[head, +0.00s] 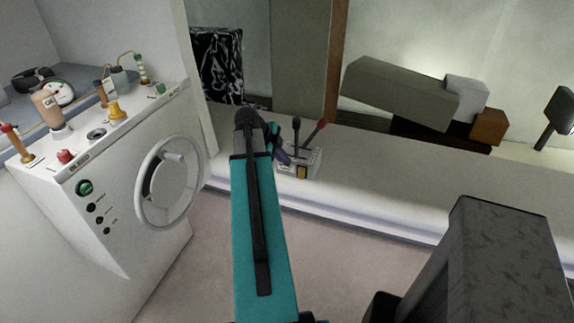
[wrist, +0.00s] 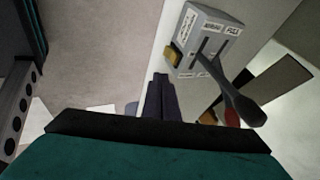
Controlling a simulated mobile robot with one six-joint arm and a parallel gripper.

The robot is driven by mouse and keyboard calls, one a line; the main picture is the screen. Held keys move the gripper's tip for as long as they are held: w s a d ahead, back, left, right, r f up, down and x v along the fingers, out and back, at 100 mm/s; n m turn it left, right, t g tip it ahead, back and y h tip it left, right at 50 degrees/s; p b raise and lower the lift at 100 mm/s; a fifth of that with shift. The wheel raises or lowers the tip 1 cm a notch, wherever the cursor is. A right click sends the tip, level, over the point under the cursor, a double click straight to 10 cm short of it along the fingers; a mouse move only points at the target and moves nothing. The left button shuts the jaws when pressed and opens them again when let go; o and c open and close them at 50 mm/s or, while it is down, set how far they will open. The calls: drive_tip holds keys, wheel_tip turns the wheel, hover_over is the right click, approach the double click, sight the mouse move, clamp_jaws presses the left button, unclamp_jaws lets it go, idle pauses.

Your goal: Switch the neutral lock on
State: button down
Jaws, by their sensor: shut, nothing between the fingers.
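A light grey control box (head: 311,159) with two levers sits on the white ledge, past the end of my arm in the head view. It also shows at the top of the wrist view (wrist: 212,22). A yellow switch (wrist: 172,54), which looks like the neutral lock, is on the box's near end; it shows in the head view too (head: 302,172). I cannot tell its position. My gripper (wrist: 160,76) is shut and empty, its dark fingertips pointing toward the box, just short of the yellow switch in the picture. In the head view my gripper (head: 285,157) overlaps the box's left side.
A black-knobbed lever (wrist: 240,104) and a red-knobbed lever (head: 316,132) rise from the box. A white console (head: 130,215) with a steering wheel (head: 146,211) stands at the left. Grey and brown blocks (head: 400,92) lie behind the ledge (head: 400,175).

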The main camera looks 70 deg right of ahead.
drive_tip(key=shift+a+r, duration=0.1)
drive_tip(key=shift+r, duration=0.15)
drive_tip(key=shift+w, duration=0.2)
drive_tip(key=shift+w+a+f+y+p, duration=0.2)
drive_tip(key=shift+w+f+y+p, duration=0.15)
drive_tip(key=shift+f+p, duration=0.5)
drive_tip(key=shift+r, duration=0.2)
drive_tip(key=shift+f, duration=0.1)
drive_tip(key=p, duration=0.4)
approach(301, 173)
drive_tip(key=shift+s+a+f, duration=0.9)
drive_tip(key=shift+a+f, duration=0.35)
drive_tip(key=shift+f, duration=0.85)
drive_tip(key=shift+w+d+f+p, duration=0.1)
drive_tip(key=shift+d+f+p, duration=0.45)
drive_tip(key=shift+d, duration=0.35)
drive_tip(key=shift+d+f+p, duration=0.4)
drive_tip(key=shift+d+f, duration=0.15)
drive_tip(key=shift+d, duration=0.35)
